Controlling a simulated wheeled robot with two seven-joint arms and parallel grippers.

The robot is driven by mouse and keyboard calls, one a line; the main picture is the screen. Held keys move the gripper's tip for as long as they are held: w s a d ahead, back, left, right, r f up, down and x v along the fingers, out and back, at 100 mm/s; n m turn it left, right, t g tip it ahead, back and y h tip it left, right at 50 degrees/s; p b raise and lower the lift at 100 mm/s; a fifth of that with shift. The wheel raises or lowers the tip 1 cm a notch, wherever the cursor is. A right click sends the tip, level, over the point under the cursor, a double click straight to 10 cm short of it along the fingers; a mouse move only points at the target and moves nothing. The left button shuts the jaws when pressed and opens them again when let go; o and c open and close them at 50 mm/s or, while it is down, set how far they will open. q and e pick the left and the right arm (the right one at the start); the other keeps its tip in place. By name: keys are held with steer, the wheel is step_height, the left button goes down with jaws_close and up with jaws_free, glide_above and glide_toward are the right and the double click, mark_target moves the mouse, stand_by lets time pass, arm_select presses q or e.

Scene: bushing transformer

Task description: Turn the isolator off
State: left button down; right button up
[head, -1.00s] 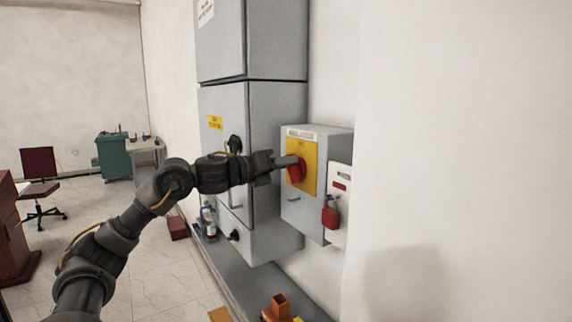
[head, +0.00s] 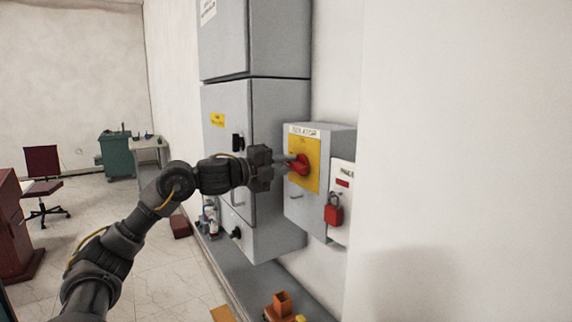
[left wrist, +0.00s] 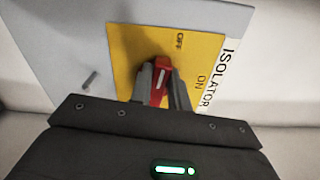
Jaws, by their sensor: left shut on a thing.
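The isolator (head: 298,205) is a grey wall box with a yellow plate (head: 313,180) and a red rotary handle (head: 301,166). My left gripper (head: 291,164) reaches it from the left and is shut on the red handle. In the left wrist view the gripper (left wrist: 161,84) has one finger on each side of the handle (left wrist: 161,68). The yellow plate there (left wrist: 135,45) carries the words OFF and ON. The handle's pale-marked end points toward the top of that view, left of OFF. The fingers hide part of the handle. My right gripper is not in view.
A white box with a red padlock (head: 334,211) hangs close right of the isolator. A tall grey cabinet (head: 272,130) stands to its left. An orange object (head: 281,304) lies on the grey ledge below. A chair (head: 42,180) and a green cabinet (head: 116,155) stand farther back.

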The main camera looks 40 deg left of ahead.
arm_select(q)
steer(key=shift+f+n, duration=0.15)
steer(key=shift+n, duration=0.55)
steer(key=c, duration=1.3)
jaws_free()
steer(key=b+v, duration=1)
steer(key=v, duration=0.1)
steer(key=shift+f, duration=0.1)
